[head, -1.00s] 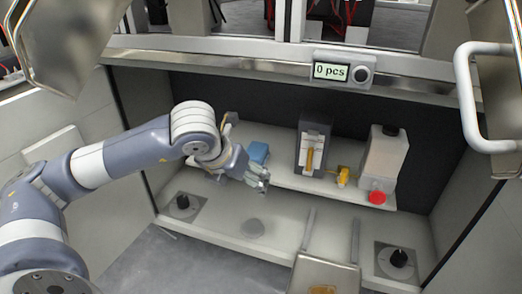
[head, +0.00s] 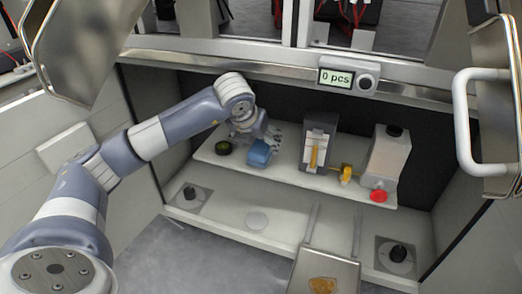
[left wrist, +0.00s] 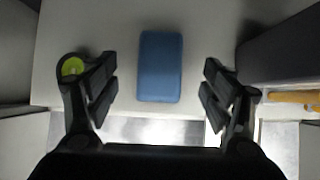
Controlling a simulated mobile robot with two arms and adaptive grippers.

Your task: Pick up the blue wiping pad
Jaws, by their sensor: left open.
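The blue wiping pad (head: 259,153) lies on the raised shelf of the cell, left of the grey upright device. In the left wrist view the pad (left wrist: 160,66) is a plain blue block between the two fingers, with a clear gap on each side. My left gripper (head: 268,135) is above and just behind the pad in the head view. In the left wrist view the left gripper (left wrist: 159,92) is open and empty, its fingers spread wider than the pad. My right gripper is not in view.
A dark round item with a green top (head: 223,147) sits left of the pad. A grey device (head: 317,143), a yellow part (head: 346,174), a white canister (head: 388,155) and a red cap (head: 378,196) stand to the right. The lower ledge has free room.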

